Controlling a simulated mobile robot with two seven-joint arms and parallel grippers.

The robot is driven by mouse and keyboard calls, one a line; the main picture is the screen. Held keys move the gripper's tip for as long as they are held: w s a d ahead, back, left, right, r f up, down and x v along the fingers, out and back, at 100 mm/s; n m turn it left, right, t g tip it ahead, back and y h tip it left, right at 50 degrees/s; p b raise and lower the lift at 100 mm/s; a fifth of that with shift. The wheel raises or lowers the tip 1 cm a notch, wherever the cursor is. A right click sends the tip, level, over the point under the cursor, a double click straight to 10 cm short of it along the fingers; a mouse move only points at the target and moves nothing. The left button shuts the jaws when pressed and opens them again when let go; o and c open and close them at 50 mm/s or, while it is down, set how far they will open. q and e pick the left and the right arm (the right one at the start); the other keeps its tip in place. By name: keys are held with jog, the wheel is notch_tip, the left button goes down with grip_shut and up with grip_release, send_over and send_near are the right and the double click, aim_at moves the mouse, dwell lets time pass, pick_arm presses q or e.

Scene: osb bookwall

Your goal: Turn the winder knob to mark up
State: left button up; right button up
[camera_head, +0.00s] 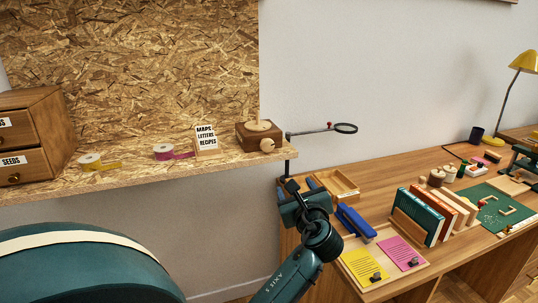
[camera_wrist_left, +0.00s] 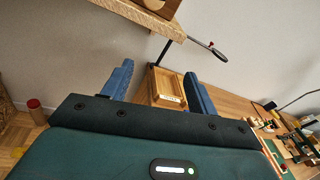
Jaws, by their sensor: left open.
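The winder (camera_head: 253,132) is a dark wooden box with a pale round top, standing on the right end of the chipboard shelf in the head view. Its pale round knob (camera_head: 267,145) sits on its front face; I cannot make out which way its mark points. In the left wrist view only the lower part of the winder (camera_wrist_left: 158,7) shows at the top edge. My left gripper (camera_head: 298,188) is open and empty, below and to the right of the shelf's end, apart from the knob. Its two blue fingers (camera_wrist_left: 158,72) show spread in the left wrist view. My right gripper is not in view.
A magnifier (camera_head: 345,128) on an arm sticks out right of the shelf's end. The shelf (camera_head: 130,181) holds a sign (camera_head: 206,140), tape rolls and a drawer box (camera_head: 32,135). Below right, the desk holds a wooden tray (camera_head: 338,184), a blue stapler (camera_head: 355,222) and books (camera_head: 420,215).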

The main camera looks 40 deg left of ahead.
aim_at(268, 145)
pick_arm(q)
jog(key=a+r+g+y, duration=0.2)
jog(key=a+r+y, duration=0.1)
jog(key=r, duration=0.2)
jog(key=shift+m, duration=0.3)
jog(key=x, duration=1.2)
jog(key=shift+a, duration=0.25)
jog(key=shift+c, duration=0.6)
jog(key=c, duration=0.9)
